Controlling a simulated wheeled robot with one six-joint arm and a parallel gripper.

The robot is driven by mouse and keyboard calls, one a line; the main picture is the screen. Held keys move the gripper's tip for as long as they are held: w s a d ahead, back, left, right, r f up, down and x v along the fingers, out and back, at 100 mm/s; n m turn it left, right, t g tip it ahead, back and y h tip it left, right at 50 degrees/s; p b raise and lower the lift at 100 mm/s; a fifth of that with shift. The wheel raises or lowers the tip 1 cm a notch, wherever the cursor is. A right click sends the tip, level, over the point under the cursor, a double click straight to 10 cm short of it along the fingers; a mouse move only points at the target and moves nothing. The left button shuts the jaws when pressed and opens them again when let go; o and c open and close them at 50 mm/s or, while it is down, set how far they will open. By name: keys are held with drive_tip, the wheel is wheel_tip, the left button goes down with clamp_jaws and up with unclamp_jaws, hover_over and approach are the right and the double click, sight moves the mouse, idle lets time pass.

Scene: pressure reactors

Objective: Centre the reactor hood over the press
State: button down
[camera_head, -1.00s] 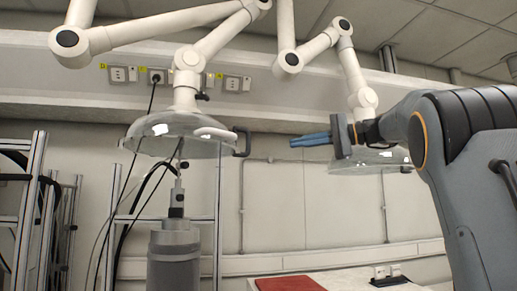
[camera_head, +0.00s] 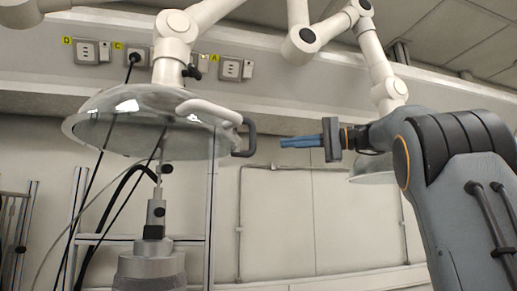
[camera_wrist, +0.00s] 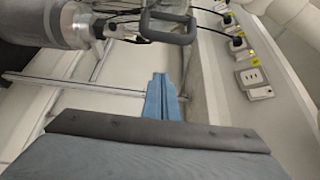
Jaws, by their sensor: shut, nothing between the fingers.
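The reactor hood (camera_head: 120,112) is a clear dome on a white jointed arm, at the left in the head view. Its dark handle (camera_head: 246,138) sticks out at the hood's right edge; the handle also shows at the top of the wrist view (camera_wrist: 169,26). The press (camera_head: 150,264) is a grey cylinder with a metal rod on top, below the hood and seemingly a little right of its middle. My gripper (camera_head: 283,143) has blue fingers, shut and empty. It points left, a short gap right of the handle. The fingers also show in the wrist view (camera_wrist: 161,96).
A second hood (camera_head: 372,172) hangs at the right, partly behind my arm. Black cables hang from wall sockets (camera_head: 93,51) behind the first hood. A metal frame (camera_head: 211,215) stands behind the press. The space between handle and fingers is clear.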

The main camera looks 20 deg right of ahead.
sight(253, 138)
drive_tip(key=p+x, duration=0.4)
drive_tip(key=x, duration=0.6)
drive_tip(key=s, duration=0.3)
drive_tip(key=shift+s+a+r+p, duration=0.1)
drive_tip(key=shift+s+a+p, duration=0.2)
drive_tip(key=shift+s, duration=0.05)
